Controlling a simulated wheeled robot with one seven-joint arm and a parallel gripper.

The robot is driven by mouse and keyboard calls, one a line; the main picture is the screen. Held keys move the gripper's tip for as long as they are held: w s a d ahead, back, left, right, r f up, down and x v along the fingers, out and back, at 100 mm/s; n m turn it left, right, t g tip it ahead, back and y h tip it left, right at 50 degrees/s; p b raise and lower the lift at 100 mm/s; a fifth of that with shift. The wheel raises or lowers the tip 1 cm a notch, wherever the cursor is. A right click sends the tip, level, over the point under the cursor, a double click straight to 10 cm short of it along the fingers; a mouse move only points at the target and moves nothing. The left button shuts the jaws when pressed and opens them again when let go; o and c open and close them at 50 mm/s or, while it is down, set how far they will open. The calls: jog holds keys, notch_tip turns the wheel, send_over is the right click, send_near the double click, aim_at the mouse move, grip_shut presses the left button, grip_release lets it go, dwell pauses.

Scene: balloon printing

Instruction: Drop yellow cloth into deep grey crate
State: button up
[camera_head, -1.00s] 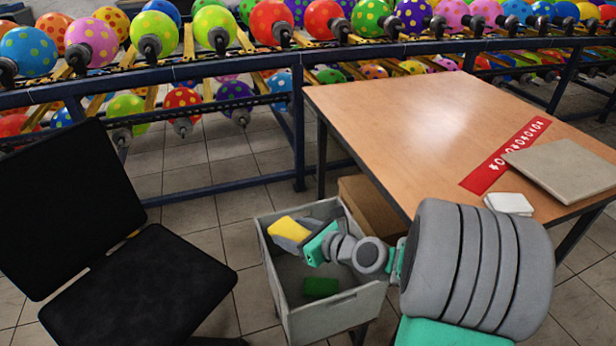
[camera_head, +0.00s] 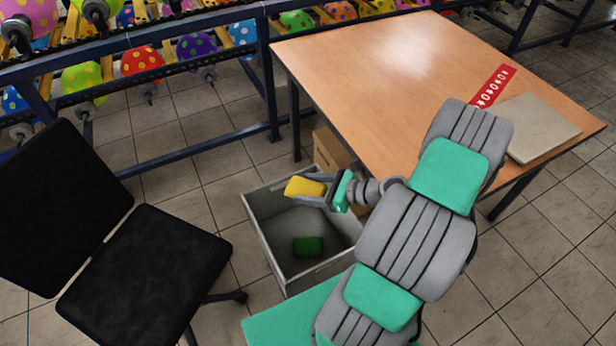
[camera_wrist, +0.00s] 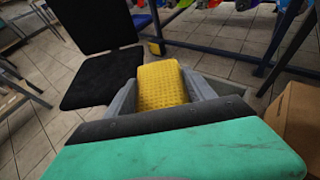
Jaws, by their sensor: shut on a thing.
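The yellow cloth (camera_head: 305,187) is a folded, block-like piece with a textured face. My gripper (camera_head: 318,188) is shut on it, and the wrist view shows the cloth (camera_wrist: 163,86) between the two fingers. The deep grey crate (camera_head: 262,236) stands on the floor beside the table. The gripper and cloth appear over the crate's opening, near its far edge in the head view; their exact height above the rim is hard to tell. A green item (camera_head: 308,246) lies on the crate's bottom.
A wooden table (camera_head: 380,90) stands right behind the crate, with a cardboard box (camera_head: 328,150) beneath its edge. A black chair (camera_head: 145,270) is left of the crate. A blue rack (camera_head: 200,132) with dotted balloons runs along the back. Tiled floor is free between chair and crate.

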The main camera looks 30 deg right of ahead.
notch_tip(320, 180, down, 6)
jog(key=b, duration=0.6)
jog(key=shift+r, duration=0.1)
jog(key=o, duration=1.4)
jog(key=p+v, duration=0.1)
jog(key=v, duration=0.6)
jog(key=shift+s+d+r, duration=0.2)
jog(key=shift+s, duration=0.05)
